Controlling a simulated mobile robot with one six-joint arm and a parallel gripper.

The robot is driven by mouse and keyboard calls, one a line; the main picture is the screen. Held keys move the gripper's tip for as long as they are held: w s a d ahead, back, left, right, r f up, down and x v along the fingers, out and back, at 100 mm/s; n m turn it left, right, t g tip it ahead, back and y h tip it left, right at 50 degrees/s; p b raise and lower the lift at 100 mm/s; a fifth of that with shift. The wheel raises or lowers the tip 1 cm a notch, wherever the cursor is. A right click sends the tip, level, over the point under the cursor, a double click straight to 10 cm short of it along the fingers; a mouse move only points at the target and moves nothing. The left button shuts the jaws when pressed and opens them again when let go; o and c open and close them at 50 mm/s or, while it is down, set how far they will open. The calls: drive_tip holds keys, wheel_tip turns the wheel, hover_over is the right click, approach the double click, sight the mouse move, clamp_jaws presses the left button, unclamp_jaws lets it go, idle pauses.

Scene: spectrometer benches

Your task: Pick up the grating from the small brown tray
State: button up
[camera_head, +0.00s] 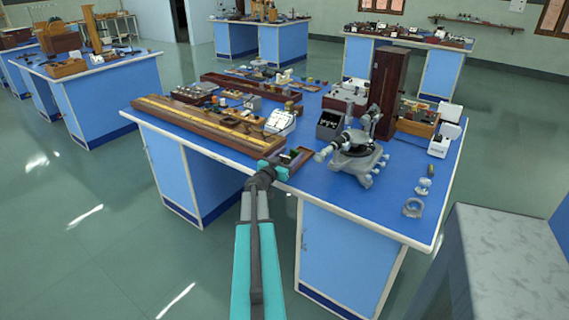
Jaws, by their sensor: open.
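The small brown tray (305,153) lies near the front edge of the blue bench, left of the spectrometer (356,153). A small item, possibly the grating (294,153), shows in it, too small to make out clearly. My gripper (275,169), teal and grey, is open at the bench's front edge, just in front of the tray. It covers part of the tray's near side. I cannot tell whether it touches the tray.
A long wooden bench with a yellow scale (205,122) lies just left of the tray. A dark box (330,125) and a tall wooden case (387,88) stand behind. The bench top (320,195) is clear to the tray's front right. A grey-topped table (515,250) stands at right.

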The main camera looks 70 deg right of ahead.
idle(0.4)
drive_tip(key=c, duration=1.2)
drive_tip(key=shift+r, duration=0.2)
drive_tip(key=shift+r+b, duration=0.45)
drive_tip(key=shift+r, duration=0.4)
drive_tip(key=shift+s+a+r+b, duration=0.15)
drive_tip(key=shift+a+r+b, duration=0.2)
drive_tip(key=shift+r, duration=0.35)
drive_tip(key=s+a+b, duration=0.1)
drive_tip(key=s+a, duration=0.1)
drive_tip(key=a, duration=0.1)
drive_tip(key=s+a+b, duration=0.1)
drive_tip(key=a, duration=0.3)
drive_tip(key=s+a+r+b, duration=0.1)
drive_tip(key=s+a, duration=0.1)
drive_tip(key=a, duration=0.2)
drive_tip(key=shift+s+a, duration=0.25)
drive_tip(key=shift+s, duration=0.05)
drive_tip(key=shift+r+p, duration=0.3)
drive_tip(key=shift+p, duration=0.6)
drive_tip(key=p, duration=0.3)
drive_tip(key=shift+s+a, duration=0.15)
